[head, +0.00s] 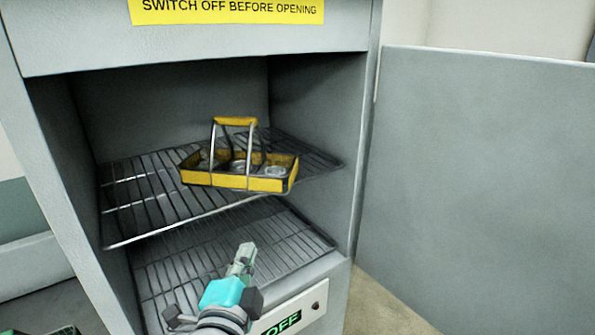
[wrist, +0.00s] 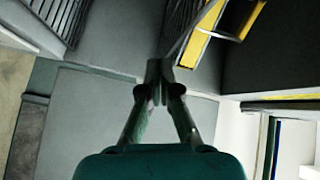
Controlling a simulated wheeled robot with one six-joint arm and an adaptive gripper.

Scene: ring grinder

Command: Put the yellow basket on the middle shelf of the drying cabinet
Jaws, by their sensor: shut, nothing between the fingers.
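The yellow basket (head: 235,181), with an arched handle and several small round items in it, stands upright on the upper of two visible wire shelves in the drying cabinet (head: 190,45). This wire shelf (head: 145,205) carries it right of centre. The basket's front right corner lies at or slightly past the shelf's front edge. Part of the basket also shows at the top of the wrist view (wrist: 200,42). My gripper (head: 245,252) is shut and empty, below and in front of the basket, apart from it. In the wrist view its fingertips (wrist: 159,70) meet.
The cabinet door (head: 480,190) stands wide open on the right. A lower wire shelf (head: 215,245) is empty behind my gripper. A panel with a green OFF display (head: 282,324) is below the opening. A yellow warning label (head: 228,11) is above it.

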